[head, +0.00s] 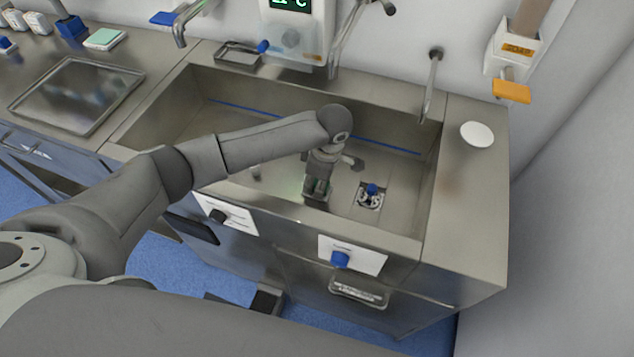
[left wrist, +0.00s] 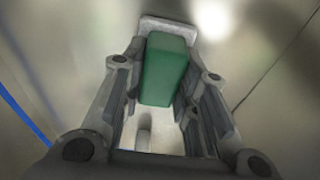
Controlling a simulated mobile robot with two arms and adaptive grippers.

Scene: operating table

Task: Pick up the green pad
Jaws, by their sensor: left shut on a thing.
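My left gripper (head: 317,190) reaches down into the steel sink (head: 285,100), near its front wall. In the left wrist view, the left gripper (left wrist: 165,90) has its fingers on both sides of a green pad (left wrist: 163,70) and is shut on it. The pad is a plain green block with a pale grey edge at its far end. In the head view the gripper mostly hides it. My right gripper is not in view.
A drain with a blue knob (head: 371,190) lies right of the gripper. A pale green pad-like item (head: 105,38) and a metal tray (head: 76,94) are on the left counter. A white dish (head: 477,134) is on the right ledge. A faucet (head: 432,85) overhangs the sink.

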